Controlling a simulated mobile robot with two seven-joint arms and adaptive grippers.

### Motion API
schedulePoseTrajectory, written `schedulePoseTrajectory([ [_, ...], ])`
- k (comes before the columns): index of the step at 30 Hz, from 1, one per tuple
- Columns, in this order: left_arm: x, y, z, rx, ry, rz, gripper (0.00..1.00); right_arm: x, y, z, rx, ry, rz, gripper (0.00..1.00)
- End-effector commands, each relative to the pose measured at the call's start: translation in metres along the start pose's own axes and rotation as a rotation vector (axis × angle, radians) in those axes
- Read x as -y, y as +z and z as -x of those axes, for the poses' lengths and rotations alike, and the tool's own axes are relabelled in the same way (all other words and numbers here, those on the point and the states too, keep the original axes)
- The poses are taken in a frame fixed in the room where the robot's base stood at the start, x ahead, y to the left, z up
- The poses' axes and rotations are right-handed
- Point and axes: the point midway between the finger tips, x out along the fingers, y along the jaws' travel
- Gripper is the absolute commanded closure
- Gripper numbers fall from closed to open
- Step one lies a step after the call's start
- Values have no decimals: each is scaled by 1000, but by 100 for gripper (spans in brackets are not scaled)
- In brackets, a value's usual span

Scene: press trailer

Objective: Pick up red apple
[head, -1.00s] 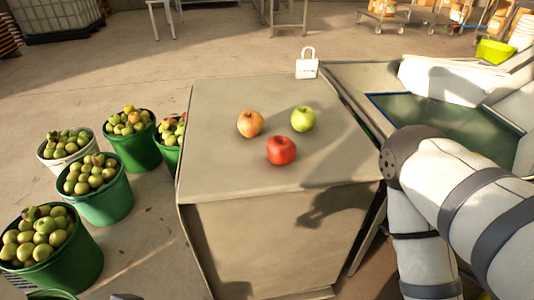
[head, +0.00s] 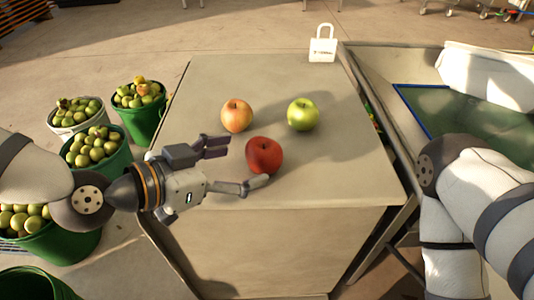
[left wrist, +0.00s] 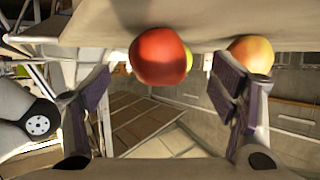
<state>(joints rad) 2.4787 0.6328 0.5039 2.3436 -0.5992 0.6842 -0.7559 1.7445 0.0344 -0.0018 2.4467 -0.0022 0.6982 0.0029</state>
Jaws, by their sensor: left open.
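The red apple (head: 264,154) sits on the near part of the table top (head: 330,165). My left gripper (head: 238,165) is open, just left of the red apple. One finger is toward the far side, and the other has its tip close by the apple's near side; I cannot tell whether it touches. In the left wrist view the red apple (left wrist: 158,56) shows ahead, between the two spread fingers (left wrist: 165,90), with nothing held. My right arm is at the right, but its gripper is out of view.
A yellow-orange apple (head: 236,115) and a green apple (head: 303,114) stand behind the red one. A white bag-shaped item (head: 322,46) is at the table's far edge. Green buckets of apples (head: 138,108) stand on the floor left. A blue-edged trough (head: 470,115) is at the right.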

Motion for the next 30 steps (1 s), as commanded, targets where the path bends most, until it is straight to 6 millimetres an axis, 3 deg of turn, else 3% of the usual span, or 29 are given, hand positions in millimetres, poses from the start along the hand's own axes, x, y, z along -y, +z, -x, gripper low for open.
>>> schedulePoseTrajectory([
  [10,-3,-6,-55,0,1,0,21,0,2,-7,14,1,0,60],
  [18,-2,-8,-60,-1,-1,1,21,0,2,-7,14,1,0,60],
  [25,-2,-8,-60,-1,-1,0,74,0,2,-7,14,1,0,60],
  [30,-2,-8,-60,-2,-1,0,77,0,2,-7,14,1,1,60],
])
